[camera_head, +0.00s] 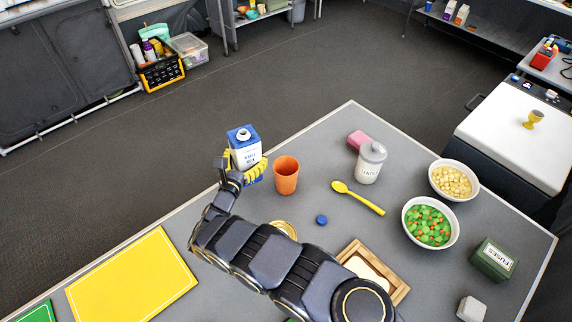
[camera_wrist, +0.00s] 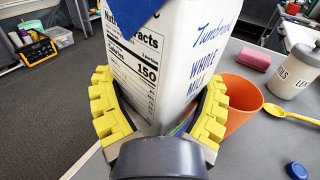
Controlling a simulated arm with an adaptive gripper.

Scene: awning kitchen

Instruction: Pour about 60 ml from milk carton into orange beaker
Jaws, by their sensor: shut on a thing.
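The milk carton (camera_head: 244,151) is white and blue, with an open round spout on top. My gripper (camera_head: 247,170) has its yellow fingers shut around the carton's sides. In the wrist view, the carton (camera_wrist: 165,60) stands between the yellow fingers of my gripper (camera_wrist: 160,115) and looks upright or nearly so. The orange beaker (camera_head: 286,177) stands upright on the table just right of the carton. The beaker (camera_wrist: 240,100) is partly hidden behind the carton and finger in the wrist view. Its contents cannot be made out. I cannot tell whether the carton touches the table.
A blue cap (camera_head: 321,219), a yellow spoon (camera_head: 358,198), a lidded white jar (camera_head: 369,165) and a pink block (camera_head: 358,140) are right of the beaker. Two bowls (camera_head: 409,232) (camera_head: 436,187) stand farther right. A yellow board (camera_head: 132,280) lies at left. The table's far edge is close behind the carton.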

